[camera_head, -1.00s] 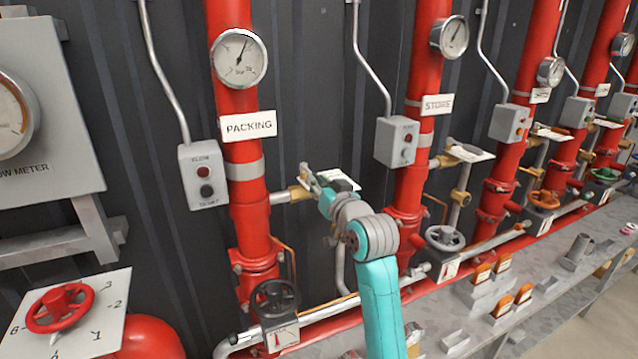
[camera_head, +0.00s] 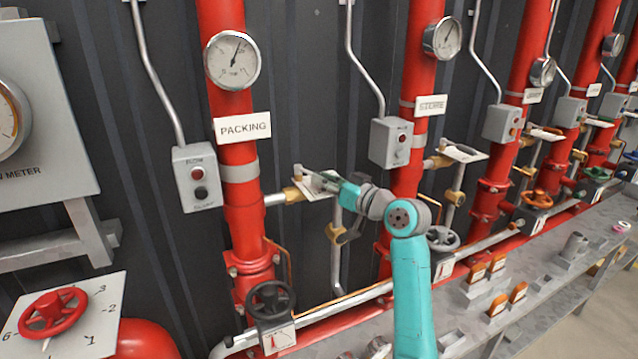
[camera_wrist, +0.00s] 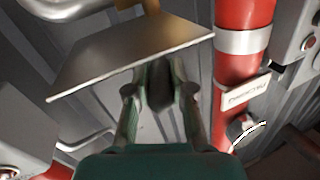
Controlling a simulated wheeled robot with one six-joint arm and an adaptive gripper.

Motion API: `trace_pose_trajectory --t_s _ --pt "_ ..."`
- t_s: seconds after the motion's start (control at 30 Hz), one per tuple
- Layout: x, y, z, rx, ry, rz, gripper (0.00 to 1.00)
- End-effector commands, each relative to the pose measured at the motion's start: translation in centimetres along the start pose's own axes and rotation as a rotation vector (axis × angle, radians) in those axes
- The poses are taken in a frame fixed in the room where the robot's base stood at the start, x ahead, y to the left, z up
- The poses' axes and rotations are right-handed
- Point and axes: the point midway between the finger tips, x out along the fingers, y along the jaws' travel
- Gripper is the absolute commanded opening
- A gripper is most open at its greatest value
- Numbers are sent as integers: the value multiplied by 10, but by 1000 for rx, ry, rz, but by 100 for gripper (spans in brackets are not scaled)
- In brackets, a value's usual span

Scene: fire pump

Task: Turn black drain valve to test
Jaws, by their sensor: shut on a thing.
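The black drain valve on the PACKING pipe has a pale metal plate (camera_head: 310,178), joined to the red pipe by a brass fitting (camera_head: 292,195). My gripper (camera_head: 326,184) reaches in from the right at this plate. In the wrist view, my gripper (camera_wrist: 158,78) is shut on a dark handle (camera_wrist: 159,88) between its two fingers, close against the plate (camera_wrist: 125,50). The fingers hide most of the handle, and I cannot read any marking on the plate.
The red PACKING pipe (camera_head: 241,200) stands left of the valve, with a grey switch box (camera_head: 197,178) beside it. A black handwheel (camera_head: 271,300) sits below. The red STORE pipe (camera_head: 411,160) stands to the right, behind my arm. A grey bench (camera_head: 560,275) runs along the lower right.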

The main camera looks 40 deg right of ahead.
Motion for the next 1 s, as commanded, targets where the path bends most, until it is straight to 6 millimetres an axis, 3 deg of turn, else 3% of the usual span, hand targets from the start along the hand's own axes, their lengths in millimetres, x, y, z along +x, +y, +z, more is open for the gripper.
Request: trace_pose_trajectory --t_s 0.5,1.0 --pt "6 34 -8 1 -67 -337 0" --pt "10 42 -8 0 -89 -446 0"
